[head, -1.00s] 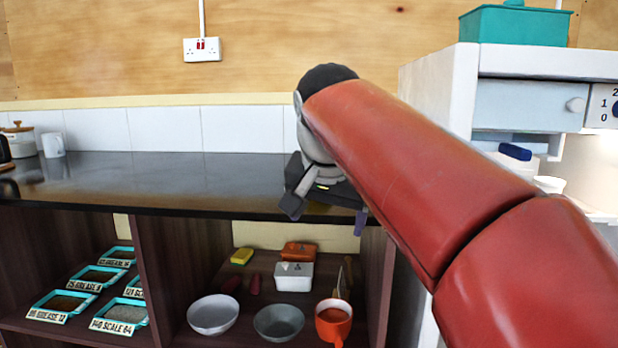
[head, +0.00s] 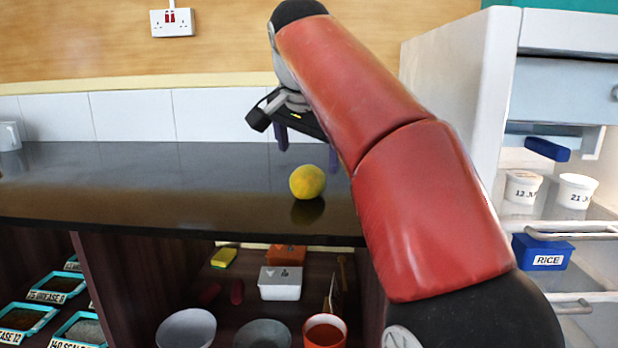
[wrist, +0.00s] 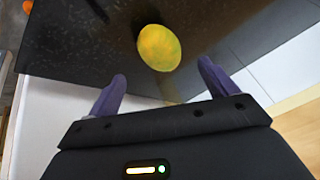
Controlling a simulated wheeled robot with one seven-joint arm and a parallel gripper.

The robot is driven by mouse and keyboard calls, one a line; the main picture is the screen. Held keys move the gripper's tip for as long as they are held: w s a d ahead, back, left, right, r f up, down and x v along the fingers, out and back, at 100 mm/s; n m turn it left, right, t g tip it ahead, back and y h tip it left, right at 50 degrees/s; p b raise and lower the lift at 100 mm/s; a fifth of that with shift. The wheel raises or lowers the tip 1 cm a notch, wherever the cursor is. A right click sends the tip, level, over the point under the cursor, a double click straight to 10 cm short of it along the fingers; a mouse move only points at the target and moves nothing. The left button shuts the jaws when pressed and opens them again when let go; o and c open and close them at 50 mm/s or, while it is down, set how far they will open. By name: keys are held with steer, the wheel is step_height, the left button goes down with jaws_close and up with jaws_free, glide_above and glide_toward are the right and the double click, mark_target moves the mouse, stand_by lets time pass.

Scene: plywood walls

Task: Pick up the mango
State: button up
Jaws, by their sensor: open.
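The mango (head: 307,182) is a round yellow fruit resting on the dark countertop (head: 150,180), near its front edge. It also shows in the wrist view (wrist: 159,47), ahead of my fingertips and roughly between their lines. My gripper (head: 307,150) is above the counter, behind the mango in the head view, with its purple fingers pointing down. In the wrist view my gripper (wrist: 161,70) is open and empty, its two purple fingers spread apart. The mango is not between the fingers.
Below the counter, open shelves hold a white bowl (head: 187,328), an orange mug (head: 324,332), a white box (head: 281,282) and labelled trays (head: 58,284). A white cabinet with tubs (head: 575,190) stands at the right.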

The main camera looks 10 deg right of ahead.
mark_target(309, 170)
steer(key=b+x, duration=0.1)
steer(key=x, duration=0.6)
steer(key=shift+c, duration=0.5)
steer(key=c, duration=0.9)
steer(key=shift+c, duration=1.1)
steer(key=shift+r, duration=0.1)
steer(key=shift+r, duration=0.1)
